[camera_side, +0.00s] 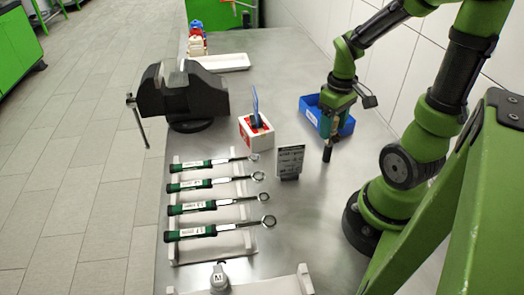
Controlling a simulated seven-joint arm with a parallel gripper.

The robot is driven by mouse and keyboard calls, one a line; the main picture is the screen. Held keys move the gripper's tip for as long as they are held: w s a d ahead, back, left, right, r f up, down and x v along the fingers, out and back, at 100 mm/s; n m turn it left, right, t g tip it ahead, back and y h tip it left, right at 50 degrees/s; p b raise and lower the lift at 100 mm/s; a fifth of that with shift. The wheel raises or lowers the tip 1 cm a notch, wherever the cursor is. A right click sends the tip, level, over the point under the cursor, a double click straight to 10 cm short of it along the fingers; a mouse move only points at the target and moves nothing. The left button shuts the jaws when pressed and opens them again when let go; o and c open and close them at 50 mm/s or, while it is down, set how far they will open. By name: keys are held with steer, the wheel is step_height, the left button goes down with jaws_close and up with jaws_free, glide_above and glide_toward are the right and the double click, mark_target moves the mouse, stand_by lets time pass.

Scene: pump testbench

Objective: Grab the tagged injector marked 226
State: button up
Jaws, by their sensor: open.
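My gripper (328,150) points down over the bench in front of the blue bin, to the right of a small dark sign. It looks small and dark here; it is open, and nothing clearly shows between its fingers. I cannot make out any injector marked 226. A white and red holder (257,133) stands mid-bench, left of my gripper, with a dark and blue upright item (255,105) in it; I cannot tell what that is. The blue bin (345,127) is partly hidden by my arm, and its contents cannot be made out.
Several green-handled wrenches (212,204) lie on a pale rack at the left front. The small sign (290,161) stands near the rack. A dark vise (185,96) sits on the left edge. A white tray (222,62) and bottles (197,42) are behind. Another pale tray (275,286) is in front.

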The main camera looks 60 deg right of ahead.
jaws_close()
stand_by(0.3)
